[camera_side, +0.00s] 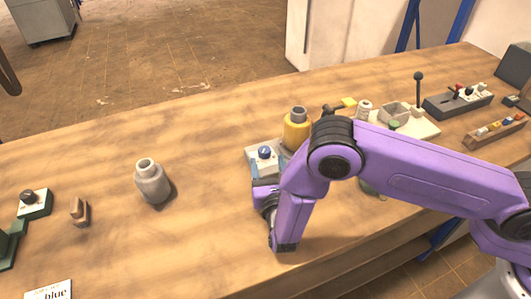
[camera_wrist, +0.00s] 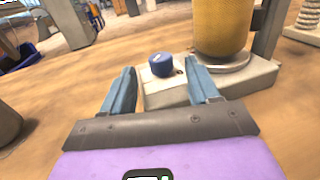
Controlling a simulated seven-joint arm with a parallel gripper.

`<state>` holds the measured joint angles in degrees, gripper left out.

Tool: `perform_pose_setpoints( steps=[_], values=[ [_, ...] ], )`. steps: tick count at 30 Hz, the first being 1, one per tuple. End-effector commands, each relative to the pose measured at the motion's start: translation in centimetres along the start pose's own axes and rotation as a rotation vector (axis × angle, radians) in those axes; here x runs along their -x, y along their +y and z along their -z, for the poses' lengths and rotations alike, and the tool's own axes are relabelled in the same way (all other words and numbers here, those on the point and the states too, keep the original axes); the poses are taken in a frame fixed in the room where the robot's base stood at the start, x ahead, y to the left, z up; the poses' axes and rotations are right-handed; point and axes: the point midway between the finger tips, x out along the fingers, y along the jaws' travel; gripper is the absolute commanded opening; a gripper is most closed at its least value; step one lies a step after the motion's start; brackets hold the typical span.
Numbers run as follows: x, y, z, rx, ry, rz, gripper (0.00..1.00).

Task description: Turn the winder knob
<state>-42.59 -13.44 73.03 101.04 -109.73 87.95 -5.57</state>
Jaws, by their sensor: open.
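The blue knob (camera_side: 264,152) stands on a pale grey base (camera_side: 257,161) in front of a yellow cylinder (camera_side: 296,129). I take it for the winder knob. In the wrist view, the blue knob (camera_wrist: 161,64) lies between and just beyond the fingertips of my gripper (camera_wrist: 161,70). The grey-blue fingers are apart and hold nothing. They point at the knob, with a gap visible on both sides of it. In the side view, my purple arm partly hides the base and the fingers.
A grey bottle (camera_side: 152,181) stands to the left on the wooden table (camera_side: 100,165). The yellow cylinder (camera_wrist: 222,27) rises close behind and right of the knob. A tray with a lever (camera_side: 419,90) and several small parts lie further right.

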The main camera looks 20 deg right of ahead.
Motion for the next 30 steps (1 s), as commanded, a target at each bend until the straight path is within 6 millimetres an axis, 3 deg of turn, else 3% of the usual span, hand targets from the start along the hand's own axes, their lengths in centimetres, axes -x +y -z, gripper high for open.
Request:
perform_pose_setpoints(
  steps=[3,9,20,21,26,30],
  values=[
    [-2.0,-0.1,0.0,-0.001,-0.002,0.002,0.60],
    [-4.0,0.0,0.0,0.000,0.000,0.001,0.60],
    [-4.5,0.0,0.0,0.000,-0.001,-0.001,0.60],
    [-4.5,0.0,0.0,0.000,-0.001,-0.001,0.57],
    [-4.5,0.0,0.0,0.000,-0.001,-0.001,0.05],
    [-4.5,0.0,0.0,0.000,-0.001,0.001,0.04]
  ],
)
